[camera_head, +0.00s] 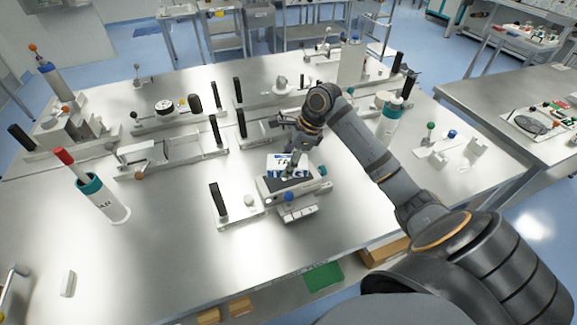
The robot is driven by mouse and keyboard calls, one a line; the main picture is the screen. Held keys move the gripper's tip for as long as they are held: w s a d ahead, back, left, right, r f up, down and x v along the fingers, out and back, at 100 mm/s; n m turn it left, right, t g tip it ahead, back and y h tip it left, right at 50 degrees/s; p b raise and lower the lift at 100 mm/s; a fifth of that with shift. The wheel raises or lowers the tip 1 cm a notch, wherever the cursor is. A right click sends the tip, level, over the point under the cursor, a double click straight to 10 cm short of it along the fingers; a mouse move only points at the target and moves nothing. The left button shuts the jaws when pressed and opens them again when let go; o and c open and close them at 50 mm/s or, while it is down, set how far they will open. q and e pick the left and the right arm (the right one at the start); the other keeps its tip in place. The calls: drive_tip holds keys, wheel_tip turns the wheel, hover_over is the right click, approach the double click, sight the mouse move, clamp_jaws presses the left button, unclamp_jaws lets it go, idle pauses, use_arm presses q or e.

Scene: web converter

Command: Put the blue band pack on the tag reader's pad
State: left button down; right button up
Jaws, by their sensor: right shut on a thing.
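The white pack with blue marks (276,162) is near the middle of the head view. My right gripper (293,170) reaches down over it from the right and is shut on it. A low pale device with a dark top (267,186), which looks like the tag reader, is directly below and in front of the pack. The pack is over or against the back part of its top; whether it touches the pad I cannot tell. The gripper hides part of the pack and pad. My left gripper is not in view.
A white cylinder with a teal collar and red top (108,204) stands at the left. A black upright handle (217,203) is left of the device. Metal fixtures (150,153) stand behind. The front left of the steel table (150,255) is mostly clear.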

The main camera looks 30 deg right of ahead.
drive_tip(key=shift+w+d+f, duration=0.45)
drive_tip(key=shift+w+f, duration=0.15)
drive_tip(key=shift+f, duration=0.25)
drive_tip(key=shift+w+d+f, duration=0.15)
drive_tip(key=shift+f, duration=0.25)
wheel_tip(320, 180, down, 3)
drive_tip(key=shift+r+p, duration=0.2)
drive_tip(key=shift+p, duration=0.55)
drive_tip(key=shift+f, duration=0.15)
drive_tip(key=o, duration=1.3)
drive_tip(key=shift+f, duration=0.1)
drive_tip(key=b+v, duration=0.2)
drive_tip(key=v, duration=1)
